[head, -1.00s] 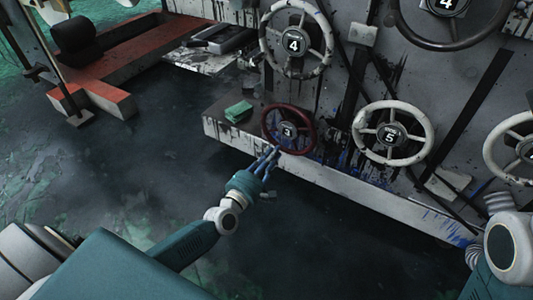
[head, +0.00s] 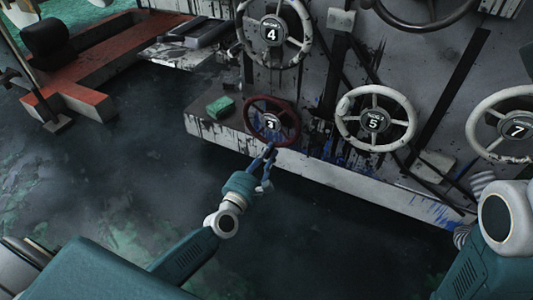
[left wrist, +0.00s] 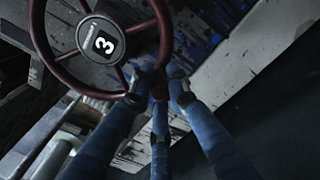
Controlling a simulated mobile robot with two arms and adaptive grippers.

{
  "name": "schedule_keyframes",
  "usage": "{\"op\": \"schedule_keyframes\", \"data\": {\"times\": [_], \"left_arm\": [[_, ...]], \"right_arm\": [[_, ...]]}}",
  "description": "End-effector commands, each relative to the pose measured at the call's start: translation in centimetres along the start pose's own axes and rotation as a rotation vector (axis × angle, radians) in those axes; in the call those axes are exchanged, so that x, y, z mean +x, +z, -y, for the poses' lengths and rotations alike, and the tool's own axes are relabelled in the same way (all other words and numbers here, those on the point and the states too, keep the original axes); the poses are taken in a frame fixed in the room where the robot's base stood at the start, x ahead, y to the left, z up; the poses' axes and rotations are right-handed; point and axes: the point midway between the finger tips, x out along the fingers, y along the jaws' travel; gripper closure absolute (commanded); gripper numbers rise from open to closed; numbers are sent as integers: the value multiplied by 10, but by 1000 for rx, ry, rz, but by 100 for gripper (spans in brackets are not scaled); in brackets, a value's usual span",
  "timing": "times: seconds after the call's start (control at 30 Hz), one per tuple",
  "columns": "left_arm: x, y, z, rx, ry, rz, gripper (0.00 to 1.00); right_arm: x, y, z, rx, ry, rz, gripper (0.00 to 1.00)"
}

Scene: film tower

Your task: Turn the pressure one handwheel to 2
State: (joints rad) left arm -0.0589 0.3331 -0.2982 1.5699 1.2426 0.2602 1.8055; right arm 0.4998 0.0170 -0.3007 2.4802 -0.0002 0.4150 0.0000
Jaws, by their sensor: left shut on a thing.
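The dark red handwheel (head: 271,120) stands low on the grey panel, and its hub plate shows a 3. It also shows in the left wrist view (left wrist: 103,44), with the small text on the plate too blurred to read. My left gripper (head: 268,156) is at the bottom of this wheel's rim. In the left wrist view its blue fingers (left wrist: 159,88) are shut around the rim at the lower right of the wheel. My right arm is at the right edge of the head view, and its gripper is out of the picture.
The dark floor before the ledge is clear.

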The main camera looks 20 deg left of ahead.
Motion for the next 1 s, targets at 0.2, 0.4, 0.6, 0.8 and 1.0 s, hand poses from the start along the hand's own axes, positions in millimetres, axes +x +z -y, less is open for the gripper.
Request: {"op": "schedule_keyframes", "data": {"times": [0.2,0.4,0.6,0.8,1.0], "left_arm": [[-3,-4,8,1,-17,-8,100],[-2,-4,7,2,-14,-7,65],[-1,-2,4,2,-8,-3,65],[-18,-2,3,3,-8,-5,65],[-60,-3,4,5,-11,-6,65]], "right_arm": [[1,-2,0,0,-1,-6,60],[1,-2,0,0,-1,-6,60],[-1,0,0,-2,-1,3,60],[-1,1,0,-2,-2,5,60],[-1,0,0,-1,-1,3,60]]}}
